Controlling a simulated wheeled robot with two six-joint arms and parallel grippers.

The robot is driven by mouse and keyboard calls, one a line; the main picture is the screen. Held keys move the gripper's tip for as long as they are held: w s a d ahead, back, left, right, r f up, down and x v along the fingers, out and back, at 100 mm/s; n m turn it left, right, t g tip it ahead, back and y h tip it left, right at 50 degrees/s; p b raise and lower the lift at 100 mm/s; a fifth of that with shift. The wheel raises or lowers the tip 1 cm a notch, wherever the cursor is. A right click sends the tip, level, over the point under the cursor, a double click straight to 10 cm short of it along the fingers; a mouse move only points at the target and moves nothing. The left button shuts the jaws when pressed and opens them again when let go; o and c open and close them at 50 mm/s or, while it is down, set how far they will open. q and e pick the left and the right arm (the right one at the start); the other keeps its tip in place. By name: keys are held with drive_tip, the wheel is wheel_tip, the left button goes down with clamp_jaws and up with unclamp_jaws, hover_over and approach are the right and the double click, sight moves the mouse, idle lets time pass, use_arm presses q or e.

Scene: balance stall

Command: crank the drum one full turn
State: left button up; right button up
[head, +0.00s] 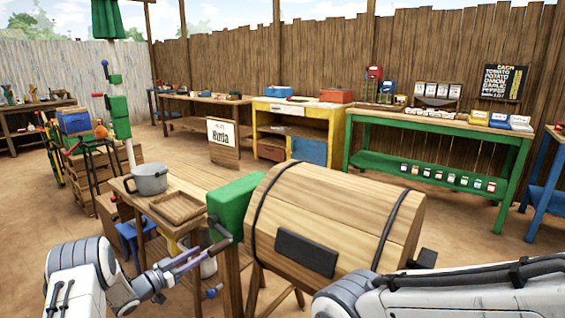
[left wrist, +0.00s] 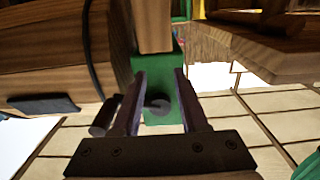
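A wooden drum (head: 325,215) with dark bands and a dark panel lies on a wooden stand. A green box (head: 233,205) is at its left end, with a dark crank (head: 220,240) on it. My left gripper (head: 200,258) is just in front of the crank. In the left wrist view the left gripper (left wrist: 160,95) has its fingers apart. The green box (left wrist: 165,75) and a dark round end show between them. A dark cylinder (left wrist: 103,118) lies outside the left finger, not between the fingers. My right arm crosses the lower right; its gripper is not visible.
A small wooden table left of the drum holds a grey pot (head: 150,179) and a wooden tray (head: 178,207). A green stall table (head: 440,125) and a yellow-blue bench (head: 300,125) stand behind. Open dirt floor lies between.

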use_arm(q)
drive_tip(key=shift+o, duration=0.8)
drive_tip(key=p+v, duration=0.2)
drive_tip(key=v, duration=0.7)
